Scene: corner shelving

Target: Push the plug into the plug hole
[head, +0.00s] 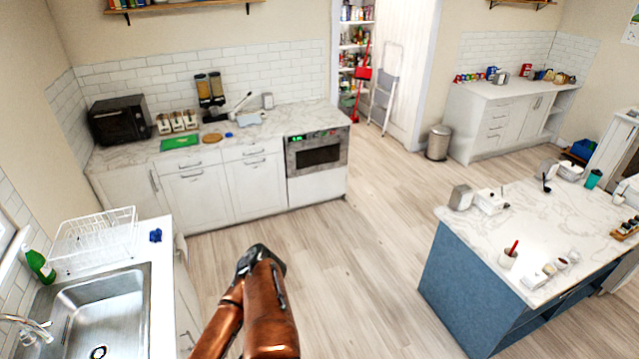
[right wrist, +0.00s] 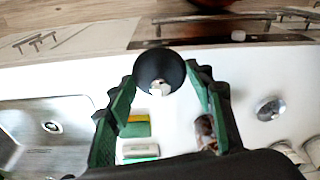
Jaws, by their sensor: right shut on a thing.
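In the right wrist view my right gripper (right wrist: 164,82) is shut on a round black thing that looks like the plug (right wrist: 158,64), with a small pale piece at its lower edge. The green-lined fingers grip it from both sides. The plug is above a white surface. The plug hole (right wrist: 50,127) is a dark ringed spot in the steel sink at the left. In the head view the sink (head: 117,297) is at the lower left, with the plug hole (head: 98,352) near the bottom edge. The head view shows a copper-coloured arm of mine but no gripper.
A tap (head: 27,324), a green bottle (head: 39,266) and a white dish rack (head: 95,238) stand around the sink. Green-and-white and yellow-and-green blocks (right wrist: 136,128) lie below the right gripper. A blue island (head: 470,275) stands at the right. The floor between is clear.

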